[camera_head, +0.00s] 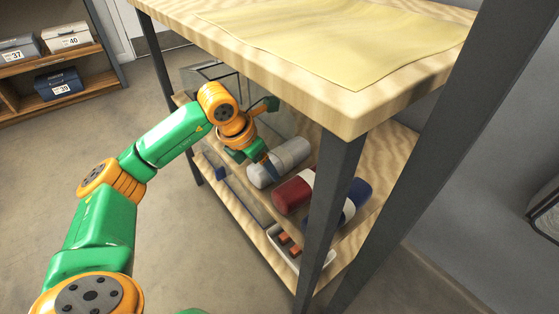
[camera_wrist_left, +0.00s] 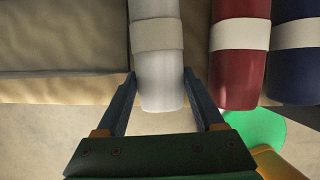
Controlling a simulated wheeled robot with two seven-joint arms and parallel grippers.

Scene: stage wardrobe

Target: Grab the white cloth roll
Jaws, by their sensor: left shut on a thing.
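The white cloth roll (camera_head: 280,162) lies on the middle shelf of the wooden rack, with a pale band around it. It also shows in the left wrist view (camera_wrist_left: 158,80), with its near end between my fingers. My left gripper (camera_head: 262,160) reaches in from the left under the top board. In the wrist view my left gripper (camera_wrist_left: 159,92) has a finger on each side of the roll and is shut on it. The roll appears to rest on the shelf. My right gripper is in neither view.
A red roll (camera_head: 294,190) and a blue roll (camera_head: 352,200) lie to the right of the white one. The top board (camera_head: 345,125) overhangs the shelf, and a dark post (camera_head: 330,220) stands in front. A clear box (camera_head: 208,72) is at the shelf's far left.

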